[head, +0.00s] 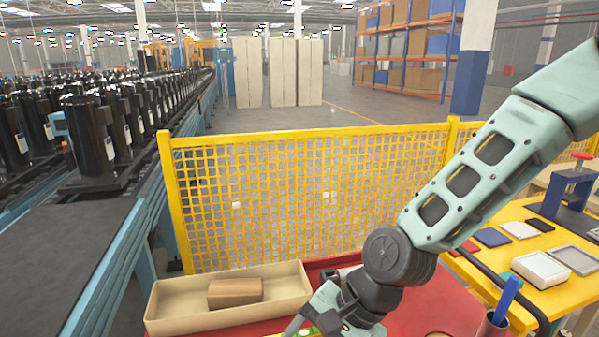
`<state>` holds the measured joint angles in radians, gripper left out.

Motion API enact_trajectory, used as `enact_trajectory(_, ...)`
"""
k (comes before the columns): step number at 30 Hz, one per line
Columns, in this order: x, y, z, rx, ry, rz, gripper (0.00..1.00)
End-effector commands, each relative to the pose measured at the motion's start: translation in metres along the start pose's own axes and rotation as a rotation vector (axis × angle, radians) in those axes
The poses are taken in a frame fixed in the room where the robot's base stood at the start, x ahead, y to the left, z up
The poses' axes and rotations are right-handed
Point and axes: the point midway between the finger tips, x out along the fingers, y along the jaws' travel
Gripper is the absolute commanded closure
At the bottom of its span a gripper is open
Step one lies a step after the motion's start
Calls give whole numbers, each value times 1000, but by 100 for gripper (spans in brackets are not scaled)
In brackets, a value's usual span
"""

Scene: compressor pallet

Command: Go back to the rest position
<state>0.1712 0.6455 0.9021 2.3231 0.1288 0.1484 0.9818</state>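My pale green arm reaches down from the upper right of the head view. My gripper (303,328) is at the bottom edge, low over the red surface (440,300), just right of the beige tray (170,325). Its fingertips are partly cut off by the frame, so I cannot tell whether it is open or shut. A small yellow-green thing shows beside the fingers; I cannot tell whether it is held. A brown box (235,292) lies inside the tray.
A yellow mesh fence (310,190) stands behind the tray. A conveyor (75,250) with black compressors (88,140) is at left. A yellow table (520,262) at right holds small trays, a press (570,190) and a cup with a blue-handled tool (507,298).

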Motion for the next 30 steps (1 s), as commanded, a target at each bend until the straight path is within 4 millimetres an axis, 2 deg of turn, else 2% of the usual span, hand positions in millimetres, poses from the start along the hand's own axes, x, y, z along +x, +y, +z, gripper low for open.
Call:
enact_trajectory(1, -6, 12, 8, -121, 32, 62, 22)
enact_trajectory(6, -36, 50, 26, -499, 88, 258, 22)
enact_trajectory(15, -104, 97, 59, -1021, 94, 485, 22)
enact_trajectory(21, -126, 112, 72, -1173, 69, 531, 22)
enact_trajectory(30, -129, 114, 73, -1194, 63, 536, 22)
